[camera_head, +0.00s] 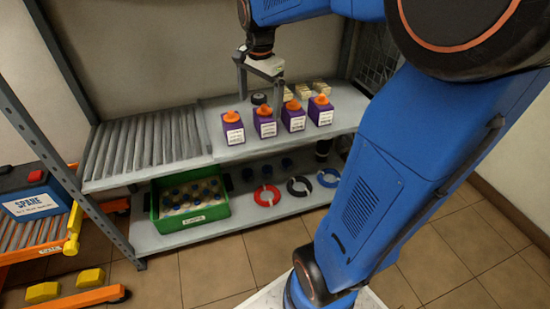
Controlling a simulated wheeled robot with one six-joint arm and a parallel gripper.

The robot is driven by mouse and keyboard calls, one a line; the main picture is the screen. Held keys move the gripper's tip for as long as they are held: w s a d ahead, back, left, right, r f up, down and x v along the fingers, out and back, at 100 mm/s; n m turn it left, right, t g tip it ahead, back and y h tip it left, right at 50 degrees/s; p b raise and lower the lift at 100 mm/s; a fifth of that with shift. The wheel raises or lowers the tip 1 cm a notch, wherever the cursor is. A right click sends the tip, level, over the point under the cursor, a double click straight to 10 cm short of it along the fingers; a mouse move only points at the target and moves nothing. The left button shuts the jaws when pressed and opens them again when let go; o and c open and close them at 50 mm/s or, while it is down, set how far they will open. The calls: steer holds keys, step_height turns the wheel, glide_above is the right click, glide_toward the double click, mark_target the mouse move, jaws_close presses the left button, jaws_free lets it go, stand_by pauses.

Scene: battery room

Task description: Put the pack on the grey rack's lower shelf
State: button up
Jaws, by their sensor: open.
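The grey rack stands ahead. Its lower shelf (238,214) holds a green crate and several rings, with bare strips at its front edge and right end. A blue and black pack (37,197) with a red part on top and a white SPARE label sits at the far left, partly cut off by the picture edge. I cannot tell whether it is the task's pack. My gripper (260,98) is open, pointing down over the rack's upper shelf (215,130), far from that pack. A small dark round object (258,99) shows between its fingers; contact cannot be told.
Purple bottles with orange caps (265,124) stand on the upper shelf, in front of pale boxes (303,90). Rollers (145,143) cover its left part. Below are the green crate (190,213) of small jars and a red ring (267,196). An orange cart (75,301) stands left.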

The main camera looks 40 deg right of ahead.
steer(key=s+a+f+n+t, duration=0.1)
steer(key=s+a+f+n, duration=0.1)
steer(key=s+a+n, duration=0.2)
steer(key=s+a+f+n+t, duration=0.2)
steer(key=s+a+n, duration=0.3)
steer(key=s+n, duration=0.6)
steer(key=s, duration=0.6)
steer(key=shift+s, duration=0.25)
steer(key=shift+a+r, duration=0.1)
steer(key=shift+c, duration=0.7)
